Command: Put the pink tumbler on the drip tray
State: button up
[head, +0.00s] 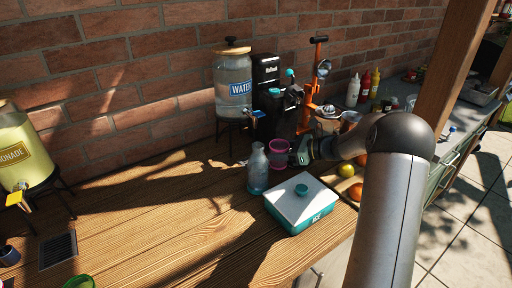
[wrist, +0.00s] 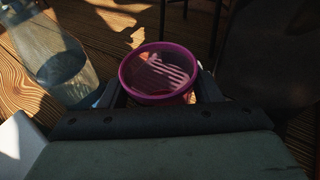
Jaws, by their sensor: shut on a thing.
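The pink tumbler (head: 278,152) is upright between the fingers of my gripper (head: 291,157) in the head view, just behind the ice box. In the wrist view, my gripper (wrist: 165,97) is shut on the tumbler (wrist: 130,76), one finger on each side, and I look down into its open top. Whether its base touches the table cannot be told.
A glass bottle (head: 257,168) stands close left of the tumbler, also in the wrist view (wrist: 55,60). A teal ice box (head: 300,204) with a white lid is in front. The water dispenser (head: 233,85) stands behind. The table's (head: 165,215) middle is clear. A green cup (head: 79,282) is at the lower left.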

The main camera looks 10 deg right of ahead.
jog(key=w+a, duration=0.1)
jog(key=a, duration=0.1)
jog(key=w+a+p, duration=0.1)
jog(key=w+a, duration=0.2)
jog(key=a, duration=0.2)
jog(key=shift+w+r+p, duration=0.1)
jog(key=shift+w+p, duration=0.05)
jog(key=shift+p, duration=0.15)
jog(key=shift+f, duration=0.65)
jog(key=shift+f, duration=0.3)
jog(key=o, duration=1.1)
jog(key=shift+d+r, duration=0.2)
jog(key=shift+r, duration=0.15)
jog(key=b+v, duration=0.1)
jog(key=v, duration=1)
jog(key=shift+s+d+r, duration=0.1)
jog(key=shift+s+d, duration=0.15)
